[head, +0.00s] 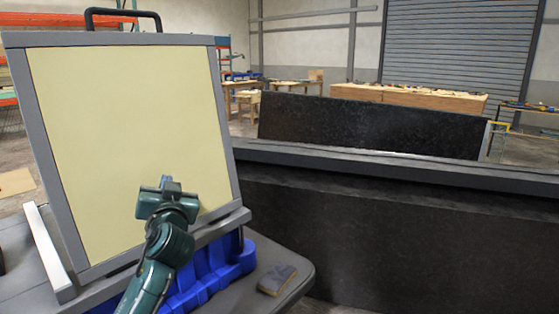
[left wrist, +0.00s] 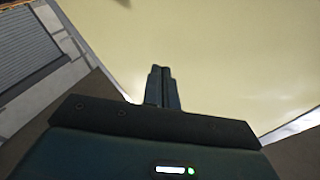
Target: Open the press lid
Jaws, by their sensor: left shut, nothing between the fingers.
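The press lid (head: 125,140) is a cream panel in a grey frame, standing raised and leaning back at the left of the head view. A black handle (head: 124,14) is on its top edge. The cream panel (left wrist: 225,50) also fills much of the left wrist view. My left gripper (head: 166,182) is in front of the lower right part of the panel; its fingers (left wrist: 162,88) are shut together with nothing between them. I cannot tell whether the fingertips touch the panel. My right gripper is not in view.
A blue press part (head: 222,268) lies below the lid on the grey table (head: 300,268). A brown block (head: 277,279) lies near the table's right edge. A white bar (head: 48,252) runs along the lid's left side. A dark wall (head: 400,235) stands at right.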

